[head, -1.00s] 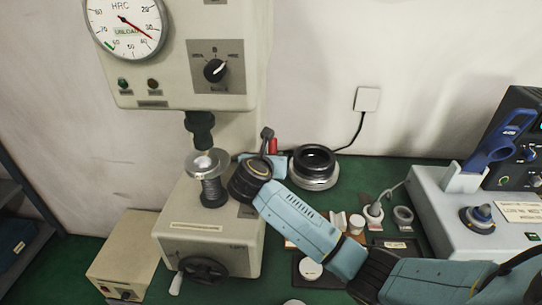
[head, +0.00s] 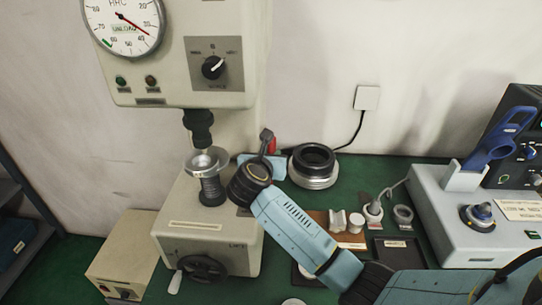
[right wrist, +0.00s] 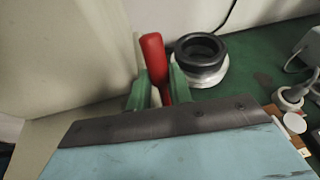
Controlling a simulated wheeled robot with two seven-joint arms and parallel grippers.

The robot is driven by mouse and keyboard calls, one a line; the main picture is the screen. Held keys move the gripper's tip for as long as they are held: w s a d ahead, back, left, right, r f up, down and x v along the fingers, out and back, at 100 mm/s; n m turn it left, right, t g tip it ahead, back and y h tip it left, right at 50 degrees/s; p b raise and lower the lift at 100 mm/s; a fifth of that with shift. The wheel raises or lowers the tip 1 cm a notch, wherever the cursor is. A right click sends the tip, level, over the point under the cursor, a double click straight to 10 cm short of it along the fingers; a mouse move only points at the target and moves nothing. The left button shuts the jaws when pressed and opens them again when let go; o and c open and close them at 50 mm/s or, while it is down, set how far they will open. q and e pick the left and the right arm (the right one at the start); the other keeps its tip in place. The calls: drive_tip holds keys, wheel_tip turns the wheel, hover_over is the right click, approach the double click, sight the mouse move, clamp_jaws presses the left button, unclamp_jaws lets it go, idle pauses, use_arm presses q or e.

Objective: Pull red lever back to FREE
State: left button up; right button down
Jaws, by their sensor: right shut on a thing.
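The red lever (right wrist: 154,58) stands between the green fingers of my right gripper (right wrist: 157,90) in the right wrist view; the fingers are shut on it. In the head view a small part of the red lever (head: 272,146) shows at the right side of the tester, behind my right wrist. My right gripper (head: 262,160) is mostly hidden there by the wrist. The hardness tester (head: 210,240) has a dial (head: 122,24) with a red needle at the top left. The lever's FREE marking cannot be read. My left gripper is not in view.
A black and silver ring stack (head: 314,165) stands on the green bench just right of the lever. Small parts on a tray (head: 347,222) and a grey device with a blue handle (head: 497,140) are farther right. The wall is close behind.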

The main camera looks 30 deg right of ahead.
drive_tip(key=shift+s+a+t+h+b, duration=0.3)
drive_tip(key=shift+s+a+t+b, duration=0.2)
drive_tip(key=shift+s+b, duration=0.1)
drive_tip(key=b, duration=0.1)
drive_tip(key=s+a+t+h+b, duration=0.1)
drive_tip(key=b, duration=0.1)
drive_tip(key=shift+s+r, duration=0.1)
drive_tip(key=shift+s, duration=0.2)
drive_tip(key=shift+s+a+r+t+h+b, duration=0.15)
drive_tip(key=shift+s+r+t+h+b, duration=0.15)
drive_tip(key=shift+t+b, duration=0.35)
drive_tip(key=c, duration=1.6)
unclamp_jaws()
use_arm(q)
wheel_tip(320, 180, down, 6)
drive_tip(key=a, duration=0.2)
use_arm(e)
drive_tip(key=shift+o, duration=0.3)
drive_tip(key=shift+s, duration=0.15)
drive_tip(key=shift+g, duration=0.25)
drive_tip(key=v, duration=1.2)
drive_tip(key=shift+f+b, duration=0.1)
drive_tip(key=shift+b, duration=0.2)
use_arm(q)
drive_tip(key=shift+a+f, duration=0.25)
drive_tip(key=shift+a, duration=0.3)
use_arm(e)
drive_tip(key=shift+s+a, duration=0.4)
drive_tip(key=shift+s, duration=0.1)
